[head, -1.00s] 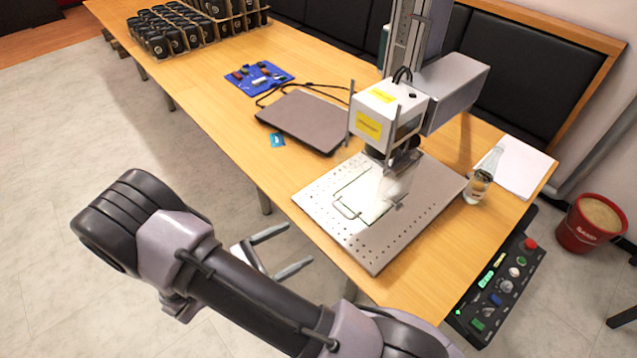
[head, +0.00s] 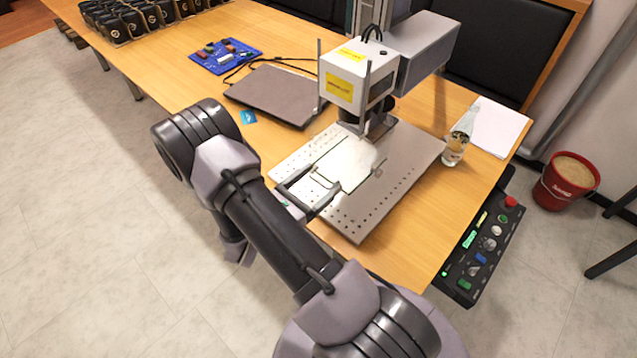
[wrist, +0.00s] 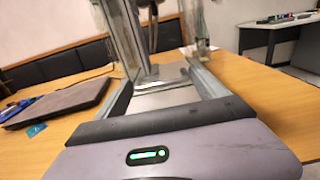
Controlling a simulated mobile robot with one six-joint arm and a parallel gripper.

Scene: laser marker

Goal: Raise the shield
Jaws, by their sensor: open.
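The laser marker's white head (head: 357,78) hangs over a perforated metal bed plate (head: 372,208). The shield (head: 350,160) is hard to make out; a pale, glassy patch shows low under the head, behind two thin upright posts. A thin handle (head: 321,180) shows at its near side, low over the plate. My gripper (head: 325,176) is open, with its two fingers reaching over the plate's near left edge, one on either side of the handle. I cannot tell whether they touch it. In the wrist view, my gripper (wrist: 162,70) has its fingers spread, with the bed between them.
A closed laptop (head: 277,96) and a blue board (head: 226,56) lie left of the machine. A glass bottle (head: 457,143) and white paper (head: 498,128) are to its right. A control panel (head: 481,245) is at the table's right edge, and a red bucket (head: 566,184) stands on the floor.

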